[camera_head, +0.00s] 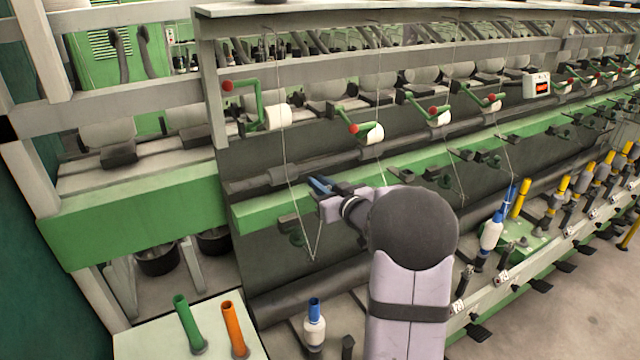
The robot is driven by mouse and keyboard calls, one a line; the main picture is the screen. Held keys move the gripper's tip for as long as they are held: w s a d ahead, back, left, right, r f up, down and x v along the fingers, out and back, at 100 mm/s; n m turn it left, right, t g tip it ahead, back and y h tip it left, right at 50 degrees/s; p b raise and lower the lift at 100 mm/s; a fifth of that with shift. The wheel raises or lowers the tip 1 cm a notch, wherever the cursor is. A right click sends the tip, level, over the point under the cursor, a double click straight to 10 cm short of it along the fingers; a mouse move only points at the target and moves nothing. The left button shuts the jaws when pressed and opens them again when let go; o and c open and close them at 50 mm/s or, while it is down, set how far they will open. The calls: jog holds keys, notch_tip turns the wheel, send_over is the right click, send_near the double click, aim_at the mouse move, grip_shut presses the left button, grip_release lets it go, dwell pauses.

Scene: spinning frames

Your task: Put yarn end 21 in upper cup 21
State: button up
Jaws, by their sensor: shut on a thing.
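My gripper (321,186), with blue fingertips, is at the front of the spinning frame, just above the green rail (262,213). It is shut on a thin pale yarn (319,235), which I take as yarn end 21. The yarn hangs from the upper frame, passes left of my gripper, loops low below the rail and comes back up to the fingertips. The held tip is too small to see. No number 21 is readable, and I cannot tell which part is upper cup 21. My forearm hides part of the rail and the spindles below.
White rollers (278,117) on green arms with red knobs (228,86) stand above the rail. A blue-topped bobbin (314,332) stands below left of my arm. Green (187,322) and orange (232,328) tubes stand on a pale table. More hanging yarns and bobbins are at right.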

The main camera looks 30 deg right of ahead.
jog(key=o, duration=0.8)
jog(key=shift+s, duration=0.1)
jog(key=s+b, duration=0.1)
jog(key=s, duration=0.3)
jog(key=s+r+b, duration=0.1)
jog(key=s, duration=0.2)
jog(key=shift+r+b, duration=0.1)
jog(key=shift+b, duration=0.2)
